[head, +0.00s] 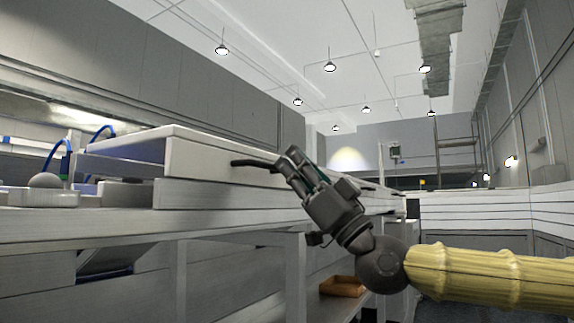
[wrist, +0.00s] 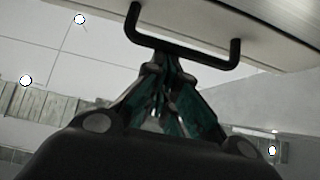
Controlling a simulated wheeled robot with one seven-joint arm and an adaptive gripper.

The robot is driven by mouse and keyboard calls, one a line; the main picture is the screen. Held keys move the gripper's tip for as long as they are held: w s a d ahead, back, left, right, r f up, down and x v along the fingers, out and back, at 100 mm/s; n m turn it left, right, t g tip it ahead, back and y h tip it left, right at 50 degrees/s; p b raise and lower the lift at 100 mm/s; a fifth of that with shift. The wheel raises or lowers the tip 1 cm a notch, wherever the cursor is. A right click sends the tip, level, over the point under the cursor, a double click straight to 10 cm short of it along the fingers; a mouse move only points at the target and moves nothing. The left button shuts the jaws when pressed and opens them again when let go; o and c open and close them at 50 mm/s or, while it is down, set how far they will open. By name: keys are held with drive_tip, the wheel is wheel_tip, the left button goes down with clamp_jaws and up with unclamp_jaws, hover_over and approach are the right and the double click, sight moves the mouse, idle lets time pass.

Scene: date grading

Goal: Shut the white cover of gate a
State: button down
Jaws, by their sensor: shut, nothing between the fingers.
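A long white cover (head: 205,155) lies along the top of the white machine on the left in the head view. Its near end stands raised and tilted over a bluish inside. No label shows, so I cannot tell whether this is gate a. A dark handle (head: 250,163) juts from the cover's front face. In the wrist view the handle (wrist: 185,47) is a dark bar below the pale cover face (wrist: 210,18). My gripper (head: 287,165) is shut and empty, its tips close to the handle. The tips (wrist: 172,60) overlap the bar in the wrist view; I cannot tell whether they touch.
The white bench front (head: 150,222) runs along the left below the cover. An orange tray (head: 343,286) sits on a low shelf under it. A blue hose (head: 55,155) and a rounded grey part (head: 45,181) are at the far left. White slatted panels (head: 480,215) stand at right.

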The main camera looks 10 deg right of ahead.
drive_tip(key=shift+a+f, duration=0.15)
drive_tip(key=shift+f, duration=0.25)
